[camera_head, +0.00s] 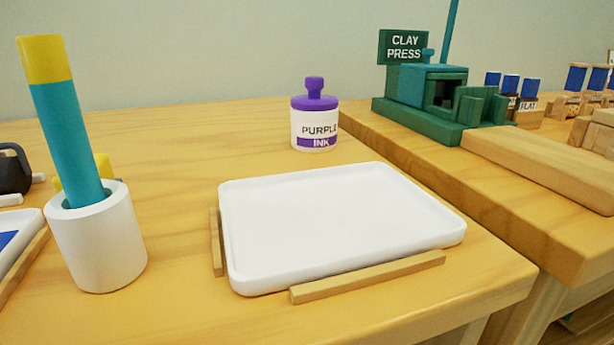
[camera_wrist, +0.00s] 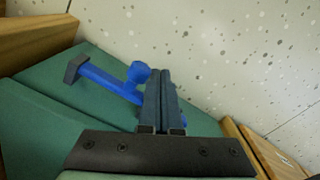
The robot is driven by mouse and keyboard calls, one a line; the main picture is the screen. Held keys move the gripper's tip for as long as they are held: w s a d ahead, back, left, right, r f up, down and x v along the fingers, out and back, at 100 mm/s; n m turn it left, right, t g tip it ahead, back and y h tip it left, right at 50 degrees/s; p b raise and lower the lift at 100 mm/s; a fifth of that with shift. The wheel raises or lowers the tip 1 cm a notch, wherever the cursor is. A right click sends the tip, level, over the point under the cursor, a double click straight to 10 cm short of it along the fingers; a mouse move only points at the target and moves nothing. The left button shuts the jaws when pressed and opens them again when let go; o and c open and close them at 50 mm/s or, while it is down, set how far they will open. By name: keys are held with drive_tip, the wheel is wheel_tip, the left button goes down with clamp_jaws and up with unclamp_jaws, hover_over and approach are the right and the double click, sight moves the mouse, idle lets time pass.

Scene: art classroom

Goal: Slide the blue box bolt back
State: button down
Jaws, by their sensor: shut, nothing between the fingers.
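A blue bolt (camera_wrist: 110,84) shows in the wrist view, lying across a dark green surface (camera_wrist: 50,125). It has a dark block (camera_wrist: 75,68) at its left end and a rounded blue knob (camera_wrist: 138,74) standing up near its right end. My gripper (camera_wrist: 161,73) is shut and empty, with its fingertips close at the right of the knob. I cannot tell whether they touch it. The fingers hide whatever lies behind them. Neither the bolt nor my gripper shows in the head view.
The head view shows a white tray (camera_head: 335,222), a purple ink jar (camera_head: 315,125) and a white cup (camera_head: 97,245) holding a teal and yellow stick. A green clay press (camera_head: 420,100) stands on the right-hand table. Wooden edges (camera_wrist: 35,38) flank the green surface.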

drive_tip(key=shift+w+d, duration=0.3)
drive_tip(key=shift+d, duration=0.5)
drive_tip(key=shift+w+d, duration=0.25)
drive_tip(key=shift+d, duration=0.55)
drive_tip(key=shift+s+a, duration=0.1)
drive_tip(key=shift+a, duration=0.1)
drive_tip(key=shift+s+a+p, duration=0.1)
drive_tip(key=shift+a+p, duration=0.25)
drive_tip(key=shift+p, duration=0.05)
drive_tip(key=shift+r+p, duration=3.5)
drive_tip(key=shift+p, duration=0.25)
